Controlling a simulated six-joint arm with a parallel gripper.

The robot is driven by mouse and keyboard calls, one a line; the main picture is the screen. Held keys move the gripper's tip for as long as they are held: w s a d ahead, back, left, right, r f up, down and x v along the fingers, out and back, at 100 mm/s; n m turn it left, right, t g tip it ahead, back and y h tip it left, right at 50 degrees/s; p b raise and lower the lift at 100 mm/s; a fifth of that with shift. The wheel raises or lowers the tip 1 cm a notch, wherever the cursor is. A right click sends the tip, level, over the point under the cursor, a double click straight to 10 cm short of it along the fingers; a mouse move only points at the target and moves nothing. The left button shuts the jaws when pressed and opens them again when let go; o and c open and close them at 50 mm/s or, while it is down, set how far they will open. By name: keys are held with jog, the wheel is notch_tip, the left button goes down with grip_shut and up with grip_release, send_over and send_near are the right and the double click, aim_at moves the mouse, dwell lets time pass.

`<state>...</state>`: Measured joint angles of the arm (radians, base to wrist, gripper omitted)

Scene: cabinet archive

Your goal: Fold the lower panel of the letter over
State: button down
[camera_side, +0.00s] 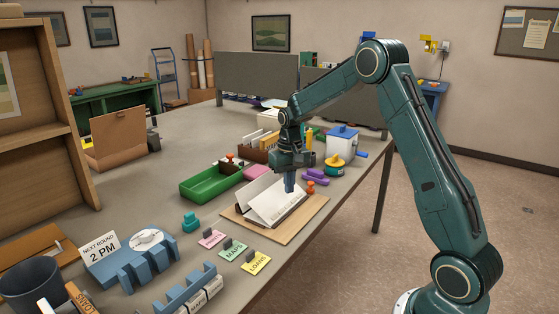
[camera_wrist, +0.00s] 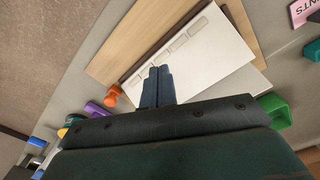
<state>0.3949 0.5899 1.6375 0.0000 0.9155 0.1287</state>
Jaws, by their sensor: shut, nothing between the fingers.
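The white letter (camera_side: 262,209) lies on a tan wooden board (camera_side: 302,224) near the table's right edge. In the side view, one panel on its left stands tilted up, and printed lines show on the part below my gripper. My gripper (camera_side: 290,190) points down at the letter's right part, its fingers shut and empty. In the wrist view the shut fingertips (camera_wrist: 158,72) are over or against the white letter (camera_wrist: 208,55), beside a row of printed boxes. I cannot tell whether the fingertips touch the paper.
An orange-red knobbed stamp (camera_side: 310,187) stands close behind the board, with a purple item (camera_side: 316,176) beyond it. A green tray (camera_side: 211,184) lies to the left.

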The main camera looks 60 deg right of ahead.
jog(key=shift+r, duration=0.1)
notch_tip(320, 180, up, 8)
dwell(1.3)
notch_tip(320, 180, up, 14)
dwell(1.0)
